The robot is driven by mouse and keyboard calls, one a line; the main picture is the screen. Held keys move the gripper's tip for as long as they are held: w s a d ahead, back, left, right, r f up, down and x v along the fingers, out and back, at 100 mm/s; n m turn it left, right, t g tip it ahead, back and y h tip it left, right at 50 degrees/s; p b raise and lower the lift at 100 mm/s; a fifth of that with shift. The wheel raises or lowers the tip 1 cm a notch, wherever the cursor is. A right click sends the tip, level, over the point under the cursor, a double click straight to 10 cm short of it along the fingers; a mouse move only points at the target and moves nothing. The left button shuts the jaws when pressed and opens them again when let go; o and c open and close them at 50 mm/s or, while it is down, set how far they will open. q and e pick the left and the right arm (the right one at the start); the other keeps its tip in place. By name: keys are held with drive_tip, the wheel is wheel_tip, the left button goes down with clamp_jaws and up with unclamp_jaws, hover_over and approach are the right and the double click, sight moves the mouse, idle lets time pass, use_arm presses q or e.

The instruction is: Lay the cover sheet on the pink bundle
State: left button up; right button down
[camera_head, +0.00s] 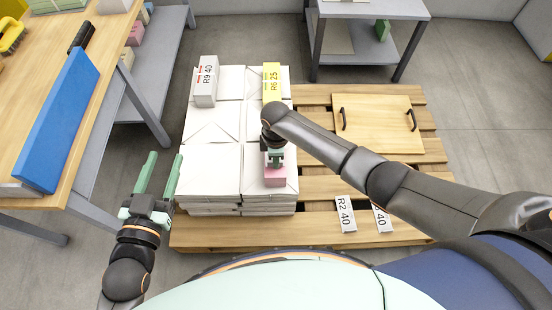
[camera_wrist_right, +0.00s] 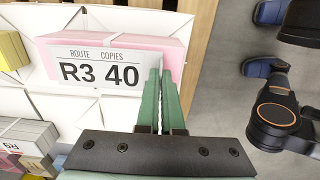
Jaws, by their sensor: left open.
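The pink bundle (camera_head: 276,181) sits at the front right of the white paper stacks on the pallet; its pink top and side show in the right wrist view (camera_wrist_right: 120,22). The cover sheet (camera_wrist_right: 100,72), printed R3 40, is over the pink bundle with its text upright in that view. I cannot tell whether it lies flat on it. My right gripper (camera_head: 275,163) is above the bundle, its fingers close together at the sheet's right end, apparently pinching it; the arm hides the sheet in the head view. My left gripper (camera_head: 160,175) is open and empty, left of the stacks.
A grey R9 40 bundle (camera_head: 206,82) and a yellow R6 25 bundle (camera_head: 271,83) stand behind on the stacks. Two loose sheets, one R2 40 (camera_head: 346,214), lie on the wooden pallet (camera_head: 300,233). A handled board (camera_head: 378,124) lies behind. A workbench (camera_head: 100,70) borders the left.

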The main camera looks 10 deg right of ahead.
use_arm(q)
drive_tip(key=shift+w+r, duration=0.1)
drive_tip(key=shift+r, duration=0.3)
drive_tip(key=shift+f+b, duration=0.4)
drive_tip(key=shift+f, duration=0.15)
use_arm(e)
drive_tip(key=shift+f, duration=0.65)
drive_tip(key=c, duration=1.5)
unclamp_jaws()
drive_tip(key=o, duration=0.5)
